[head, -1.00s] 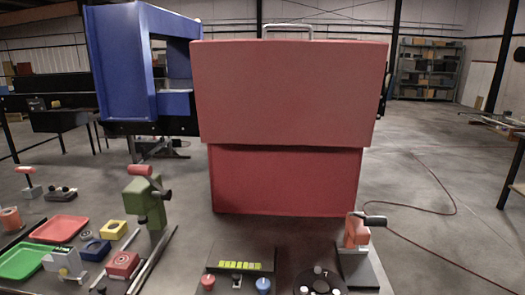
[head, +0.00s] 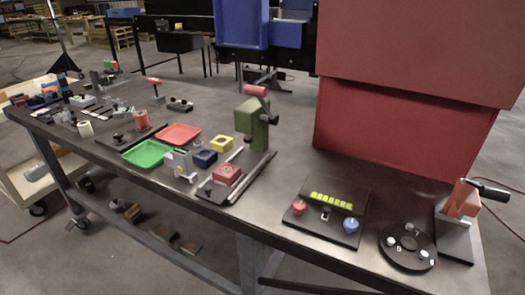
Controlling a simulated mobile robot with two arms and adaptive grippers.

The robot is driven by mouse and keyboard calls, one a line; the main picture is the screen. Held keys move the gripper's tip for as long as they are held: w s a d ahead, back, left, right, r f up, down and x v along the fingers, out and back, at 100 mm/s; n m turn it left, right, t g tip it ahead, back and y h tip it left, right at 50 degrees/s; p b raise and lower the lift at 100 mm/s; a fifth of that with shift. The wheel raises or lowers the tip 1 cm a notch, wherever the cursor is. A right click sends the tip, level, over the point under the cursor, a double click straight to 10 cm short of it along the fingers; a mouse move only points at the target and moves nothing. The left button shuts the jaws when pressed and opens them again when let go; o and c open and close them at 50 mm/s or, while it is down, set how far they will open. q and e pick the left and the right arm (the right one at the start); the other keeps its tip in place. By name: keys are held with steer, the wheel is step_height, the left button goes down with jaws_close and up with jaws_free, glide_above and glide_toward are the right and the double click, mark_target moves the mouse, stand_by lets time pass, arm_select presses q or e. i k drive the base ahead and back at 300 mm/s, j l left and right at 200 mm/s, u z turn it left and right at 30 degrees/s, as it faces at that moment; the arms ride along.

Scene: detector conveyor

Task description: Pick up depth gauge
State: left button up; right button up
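A small grey upright device with a round pale part (head: 180,164) stands at the table's front edge, just right of the green tray. It may be the depth gauge, but it is too small to tell for sure. Neither of my grippers shows in the head view, and nothing is seen being held.
The dark workbench (head: 290,165) carries a green tray (head: 146,153), a red tray (head: 178,134), a blue block (head: 205,158), a yellow block (head: 222,144), a green press (head: 252,118), a control panel (head: 325,212) and a black dial plate (head: 407,246). A large red box (head: 400,120) stands behind.

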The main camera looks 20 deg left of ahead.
mark_target(179, 156)
steer(key=u, duration=1.35)
